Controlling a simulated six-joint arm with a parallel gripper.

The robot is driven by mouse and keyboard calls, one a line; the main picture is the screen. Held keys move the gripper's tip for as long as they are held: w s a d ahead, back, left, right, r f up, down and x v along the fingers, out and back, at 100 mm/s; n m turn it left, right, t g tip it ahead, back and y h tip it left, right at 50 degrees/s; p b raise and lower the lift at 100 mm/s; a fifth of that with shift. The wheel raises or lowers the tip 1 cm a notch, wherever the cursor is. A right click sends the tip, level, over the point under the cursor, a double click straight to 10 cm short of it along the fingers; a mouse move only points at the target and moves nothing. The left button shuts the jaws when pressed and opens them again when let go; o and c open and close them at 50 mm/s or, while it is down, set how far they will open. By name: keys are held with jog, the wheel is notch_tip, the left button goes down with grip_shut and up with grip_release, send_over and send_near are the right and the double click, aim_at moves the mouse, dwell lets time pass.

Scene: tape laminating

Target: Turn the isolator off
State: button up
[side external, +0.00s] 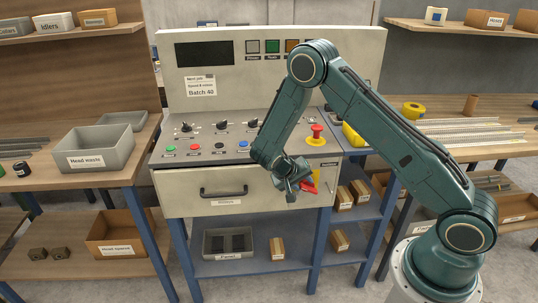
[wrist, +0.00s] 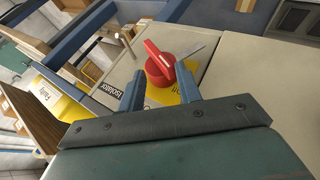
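The isolator is a red rotary handle (wrist: 159,62) on a yellow plate (wrist: 188,93), with a label reading "Isolator" (wrist: 113,91) beside it. In the wrist view the handle lies slantwise, with a pale mark on its grip. In the side view the red handle (side external: 310,187) shows on the machine front, right of the drawer, partly hidden by my gripper. My gripper (wrist: 160,78) is open, its two blue fingers apart with the red knob between and just beyond their tips. I cannot tell whether either finger touches it.
A red emergency stop button (side external: 317,133) stands on the sloping console (side external: 225,146) above. A drawer (side external: 225,191) with a black handle is to the left.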

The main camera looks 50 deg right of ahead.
aim_at(309, 186)
jog(key=shift+s+d+r+m+t+y, duration=0.35)
jog(key=shift+s+d+t+y, duration=0.15)
jog(key=shift+t+y, duration=0.45)
jog(key=shift+s+d+r+m+t+y, duration=0.1)
jog(key=shift+s+d+m+t+y, duration=0.15)
jog(key=shift+t+y, duration=0.45)
jog(key=shift+s+d+m+t+y, duration=0.1)
jog(key=shift+s+d+t+y, duration=0.2)
jog(key=shift+t+y, duration=0.3)
jog(key=s+a+r+n, duration=0.1)
jog(key=s+a+r, duration=0.2)
jog(key=r, duration=0.4)
jog(key=s+a+r+n+y, duration=0.1)
jog(key=s+a+r, duration=0.2)
jog(key=r, duration=0.5)
jog(key=s+a+r+n+t, duration=0.1)
jog(key=s+a+r, duration=0.1)
jog(key=a+r, duration=0.3)
jog(key=shift+s+r+y, duration=0.35)
jog(key=shift+s+r, duration=0.05)
jog(key=shift+r, duration=1.3)
